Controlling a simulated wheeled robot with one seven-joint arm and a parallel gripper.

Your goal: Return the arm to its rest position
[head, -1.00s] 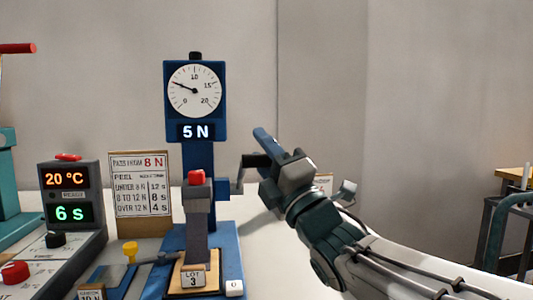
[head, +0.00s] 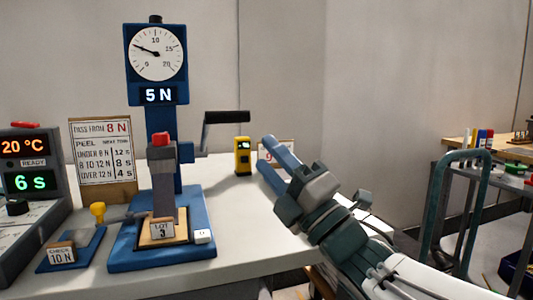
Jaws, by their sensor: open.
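My gripper (head: 272,158) is open and empty, with its blue fingers pointing up and to the left. It is above the right part of the white table (head: 245,225). It is apart from the blue peel tester (head: 160,130), to the right of that tester's black crank handle (head: 226,117). My arm reaches in from the lower right. The tester's dial sits above a display reading 5 N. A block tagged LOT 3 (head: 162,229) stands at the tester's base, with a red-topped grey clamp (head: 161,170) above it.
A yellow device (head: 242,156) stands behind my gripper's left side. A control box (head: 27,180) reads 20 °C and 6 s at left, beside a PASS FROM 8 N sign (head: 103,150). A cart with a teal handle (head: 470,160) stands at right.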

